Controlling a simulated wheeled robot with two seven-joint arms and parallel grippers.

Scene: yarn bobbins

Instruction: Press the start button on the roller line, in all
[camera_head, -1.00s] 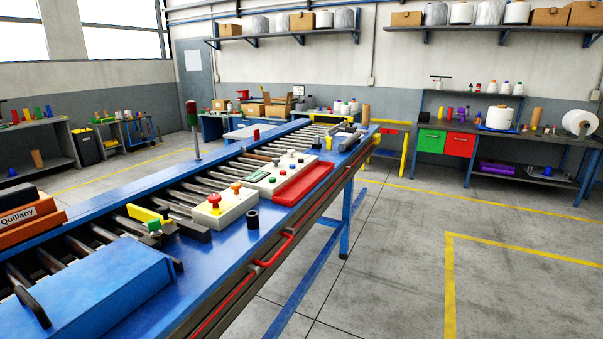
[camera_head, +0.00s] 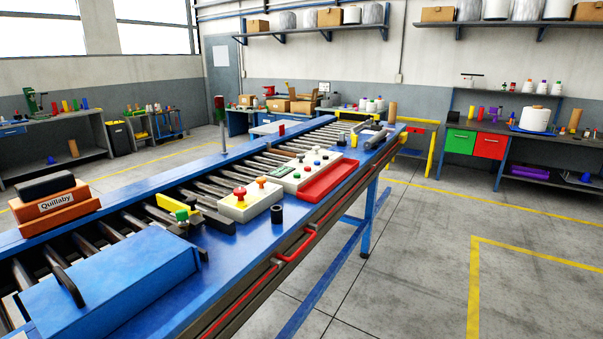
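The roller line (camera_head: 300,230) is a long blue frame with grey rollers, running from the lower left to the middle back. A pale control box (camera_head: 252,207) on its near rail carries a red mushroom button (camera_head: 240,191) with yellow beneath it and a smaller orange button (camera_head: 261,182). Just beyond it, a longer pale panel (camera_head: 300,180) carries several small buttons, among them a green one (camera_head: 317,163). I cannot read labels that tell which is the start button. Neither of my grippers is in view.
A blue box with a black handle (camera_head: 110,280) sits on the near rollers, beside an orange "Quillaby" box (camera_head: 60,207). A black cylinder (camera_head: 277,214) and a red tray (camera_head: 328,181) are near the buttons. Open floor (camera_head: 420,260) lies right of the line.

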